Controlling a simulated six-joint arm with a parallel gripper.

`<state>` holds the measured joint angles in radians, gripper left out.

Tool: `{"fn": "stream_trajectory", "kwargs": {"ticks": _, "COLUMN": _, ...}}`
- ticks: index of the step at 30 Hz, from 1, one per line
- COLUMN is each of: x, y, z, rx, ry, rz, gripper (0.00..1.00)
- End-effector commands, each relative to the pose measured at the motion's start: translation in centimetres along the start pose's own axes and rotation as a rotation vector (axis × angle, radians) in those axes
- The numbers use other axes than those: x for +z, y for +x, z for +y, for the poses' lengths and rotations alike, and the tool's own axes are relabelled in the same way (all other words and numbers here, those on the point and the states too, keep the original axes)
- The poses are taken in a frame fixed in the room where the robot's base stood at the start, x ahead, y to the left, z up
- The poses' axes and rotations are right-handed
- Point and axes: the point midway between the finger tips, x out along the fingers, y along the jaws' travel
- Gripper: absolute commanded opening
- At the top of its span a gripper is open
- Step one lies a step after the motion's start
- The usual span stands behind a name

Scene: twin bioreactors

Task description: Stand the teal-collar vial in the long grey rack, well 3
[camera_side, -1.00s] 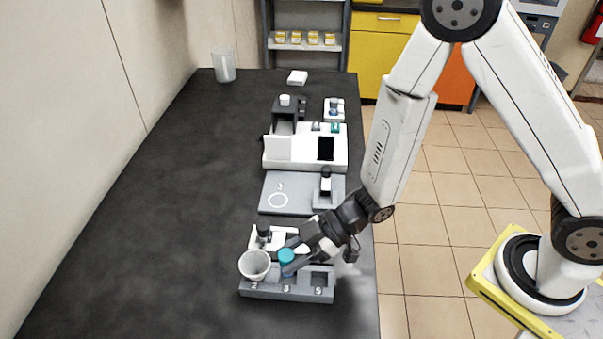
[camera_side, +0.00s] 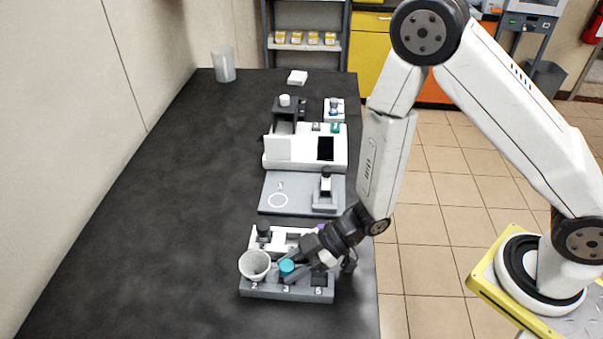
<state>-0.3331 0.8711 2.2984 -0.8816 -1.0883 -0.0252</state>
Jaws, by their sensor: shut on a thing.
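The teal-collar vial (camera_side: 287,268) shows as a teal top at the middle of the long grey rack (camera_side: 262,294), above the number 3. My gripper (camera_side: 289,271) is shut on it, reaching in from the upper right. The vial's lower body is hidden by the rack and the fingers, so I cannot tell whether it touches the bottom of the well. The well by number 5 (camera_side: 319,281) at the right is partly hidden by my gripper.
Behind the grey rack is a white rack (camera_side: 290,236) with a dark-capped vial (camera_side: 264,232). Further back are a grey plate (camera_side: 280,180) with a marked circle and a white device (camera_side: 305,148). The table's left side is clear.

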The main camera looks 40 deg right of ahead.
Motion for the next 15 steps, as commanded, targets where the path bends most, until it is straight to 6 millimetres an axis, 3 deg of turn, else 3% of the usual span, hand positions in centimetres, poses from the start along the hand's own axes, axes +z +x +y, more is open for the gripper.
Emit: {"fn": "stream_trajectory", "kwargs": {"ticks": 15, "x": 1.08, "y": 0.66, "z": 0.03, "rx": 0.000, "ry": -0.004, "rz": -0.001, "gripper": 0.00}}
